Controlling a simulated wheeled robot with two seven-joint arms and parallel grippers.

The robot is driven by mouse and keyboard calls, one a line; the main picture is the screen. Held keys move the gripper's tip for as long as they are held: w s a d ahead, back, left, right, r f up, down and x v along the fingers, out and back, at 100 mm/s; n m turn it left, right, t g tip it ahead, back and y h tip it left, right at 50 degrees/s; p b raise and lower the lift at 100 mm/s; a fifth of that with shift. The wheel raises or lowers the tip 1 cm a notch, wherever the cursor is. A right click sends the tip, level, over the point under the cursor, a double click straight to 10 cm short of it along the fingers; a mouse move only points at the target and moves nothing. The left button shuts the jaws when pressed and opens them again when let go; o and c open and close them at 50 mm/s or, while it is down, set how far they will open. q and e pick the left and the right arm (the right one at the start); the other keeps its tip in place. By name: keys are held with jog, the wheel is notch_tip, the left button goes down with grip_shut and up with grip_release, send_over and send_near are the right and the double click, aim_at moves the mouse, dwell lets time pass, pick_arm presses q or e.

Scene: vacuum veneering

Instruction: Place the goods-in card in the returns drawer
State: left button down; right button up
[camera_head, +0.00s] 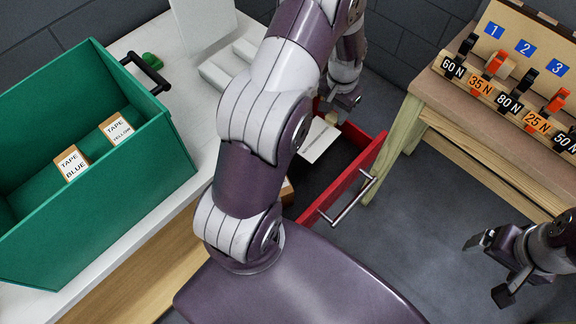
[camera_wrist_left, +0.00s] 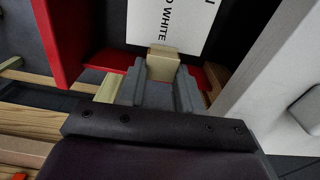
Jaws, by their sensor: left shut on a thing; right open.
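The goods-in card (camera_head: 319,139) is white, with a beige tab at its end. It shows within the outline of the open red drawer (camera_head: 370,162) in the head view. My left gripper (camera_head: 338,110) is shut on the card's tab, partly behind my own arm. The left wrist view shows the beige tab (camera_wrist_left: 163,64) between the fingers and the white card (camera_wrist_left: 172,18) beyond, with partly cut-off print reading "WHITE". I cannot tell whether the card touches the drawer floor. My right gripper (camera_head: 491,268) is open and empty at the lower right.
A green bin (camera_head: 150,165) with two tape boxes stands on the white bench (camera_head: 150,221) at left. A wooden bench (camera_head: 440,105) with numbered clamps stands at right. A brown item (camera_head: 287,191) shows partly behind my arm. Grey floor is clear between drawer and right gripper.

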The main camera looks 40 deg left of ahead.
pick_arm(q)
jog(key=shift+s+a+f, duration=0.1)
jog(key=shift+a+f, duration=0.2)
jog(key=shift+f, duration=0.45)
jog(key=shift+m, duration=0.4)
notch_tip(320, 180, down, 10)
jog(key=shift+r, duration=0.25)
jog(key=c, duration=0.8)
grip_release()
jog(key=shift+f, duration=0.15)
jog(key=shift+o, duration=0.2)
jog(key=r, duration=1.3)
jog(key=shift+s+d+r, duration=0.1)
jog(key=shift+s+d, duration=0.15)
jog(key=shift+d, duration=0.05)
jog(key=s+d+r, duration=0.3)
jog(key=s+d, duration=0.1)
jog(key=s, duration=0.3)
jog(key=s+d+r+t, duration=0.1)
jog(key=s+d+r, duration=0.2)
jog(key=s, duration=0.4)
jog(key=shift+s+d+r+n, duration=0.35)
jog(key=shift+d+r+n, duration=0.05)
jog(key=shift+r, duration=0.3)
